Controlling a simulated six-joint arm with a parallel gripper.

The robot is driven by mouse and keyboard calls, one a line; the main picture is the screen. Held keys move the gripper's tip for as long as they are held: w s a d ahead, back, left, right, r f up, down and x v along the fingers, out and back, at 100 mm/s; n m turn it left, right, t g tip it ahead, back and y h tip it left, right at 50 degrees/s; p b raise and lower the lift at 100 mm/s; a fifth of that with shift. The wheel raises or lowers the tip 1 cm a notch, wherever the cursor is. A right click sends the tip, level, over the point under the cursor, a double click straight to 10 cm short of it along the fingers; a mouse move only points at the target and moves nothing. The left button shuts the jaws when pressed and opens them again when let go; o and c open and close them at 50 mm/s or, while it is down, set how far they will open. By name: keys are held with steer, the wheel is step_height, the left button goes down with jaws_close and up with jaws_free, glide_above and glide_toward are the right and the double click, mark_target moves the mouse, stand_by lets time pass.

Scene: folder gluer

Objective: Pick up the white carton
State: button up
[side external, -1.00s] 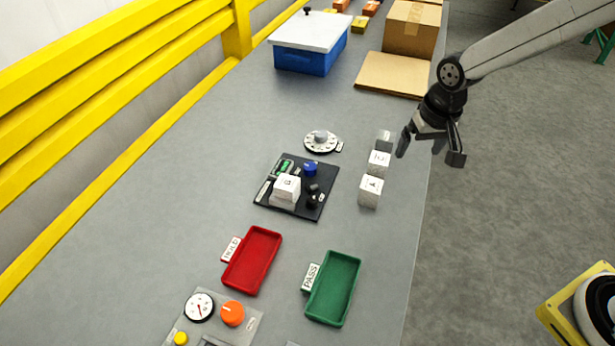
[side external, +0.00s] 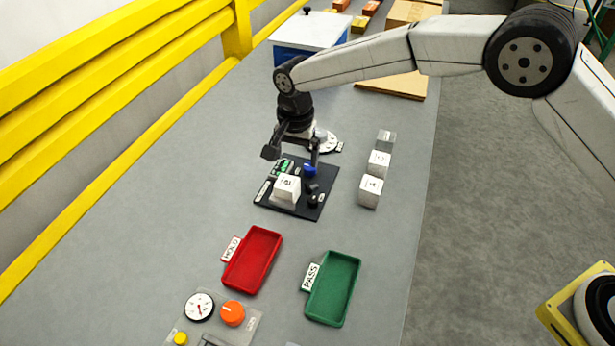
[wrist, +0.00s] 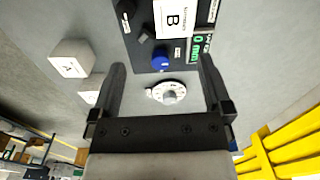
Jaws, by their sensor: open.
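A white carton (side external: 286,189) marked B sits on the black panel (side external: 262,199); it also shows in the wrist view (wrist: 173,18), cut by the top edge. My gripper (side external: 293,157) is open and empty, pointing down over the far edge of the panel, above and behind carton B.
A round white dial (side external: 326,142) lies behind the panel, which carries a blue knob (side external: 310,170). Red (side external: 252,258) and green (side external: 333,288) trays lie in front. A blue bin (side external: 300,62) stands at the back.

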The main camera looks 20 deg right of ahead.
mark_target(287, 182)
steer(key=shift+w+a+f+m, duration=0.15)
steer(key=shift+a+f, duration=0.1)
steer(key=shift+a, duration=0.4)
steer(key=shift+s+a+f+m, duration=0.15)
steer(key=shift+a+f, duration=0.1)
steer(key=shift+a, duration=0.4)
steer(key=shift+w+d+f, duration=0.1)
steer(key=shift+w+f, duration=0.05)
steer(key=shift+f, duration=1.8)
steer(key=shift+w+d+f, duration=0.1)
steer(key=shift+f, duration=1.85)
steer(key=c, duration=1.2)
steer(key=shift+r, duration=0.15)
